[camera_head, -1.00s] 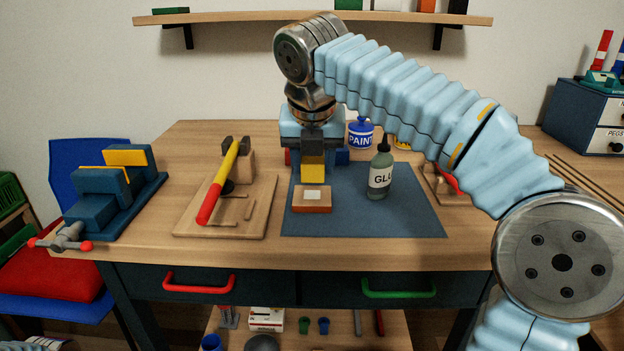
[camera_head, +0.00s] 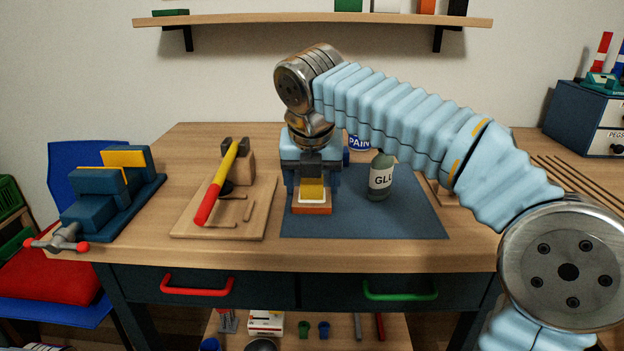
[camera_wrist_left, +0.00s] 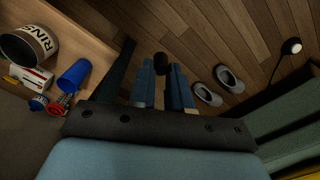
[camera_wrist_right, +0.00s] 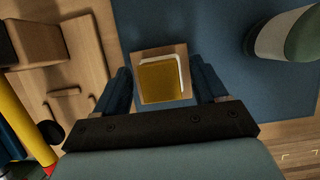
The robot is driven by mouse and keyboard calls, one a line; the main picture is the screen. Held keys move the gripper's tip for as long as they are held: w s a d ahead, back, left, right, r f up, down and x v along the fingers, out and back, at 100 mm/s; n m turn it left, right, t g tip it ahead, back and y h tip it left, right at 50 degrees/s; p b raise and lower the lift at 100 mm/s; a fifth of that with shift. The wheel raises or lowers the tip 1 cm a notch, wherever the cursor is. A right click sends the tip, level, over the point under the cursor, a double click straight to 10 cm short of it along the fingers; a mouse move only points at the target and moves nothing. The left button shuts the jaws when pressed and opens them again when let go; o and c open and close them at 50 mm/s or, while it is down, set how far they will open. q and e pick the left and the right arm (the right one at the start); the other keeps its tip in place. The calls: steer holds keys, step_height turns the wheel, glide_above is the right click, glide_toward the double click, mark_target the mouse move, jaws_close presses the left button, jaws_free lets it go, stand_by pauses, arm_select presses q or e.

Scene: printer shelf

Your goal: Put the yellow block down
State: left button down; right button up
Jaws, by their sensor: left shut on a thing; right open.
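The yellow block (camera_head: 312,188) sits on the white patch of a small wooden block (camera_head: 312,209) on the blue mat. In the right wrist view the yellow block (camera_wrist_right: 160,82) covers most of the white patch, whose edge shows at the top and right. My right gripper (camera_head: 313,188) is open, pointing down, with one finger on each side of the yellow block; gaps show in the right wrist view (camera_wrist_right: 162,85). My left gripper (camera_wrist_left: 162,75) is away from the table, shut on a small dark thing (camera_wrist_left: 160,62) that I cannot identify.
A glue bottle (camera_head: 381,177) stands right of my right gripper. A wooden board (camera_head: 190,225) with a red-and-yellow-handled tool (camera_head: 217,185) lies to the left. A blue vise (camera_head: 105,195) is at the table's left end. The mat's right front (camera_head: 400,222) is clear.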

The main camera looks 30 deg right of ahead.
steer(key=shift+r, duration=0.15)
arm_select(q)
steer(key=shift+r, duration=0.15)
arm_select(e)
steer(key=shift+r, duration=0.3)
arm_select(q)
steer(key=shift+r+p, duration=0.95)
steer(key=shift+p, duration=0.2)
arm_select(e)
steer(key=v, duration=1.1)
steer(key=shift+s+a, duration=0.15)
arm_select(q)
steer(key=shift+s, duration=0.1)
arm_select(e)
steer(key=shift+r, duration=0.1)
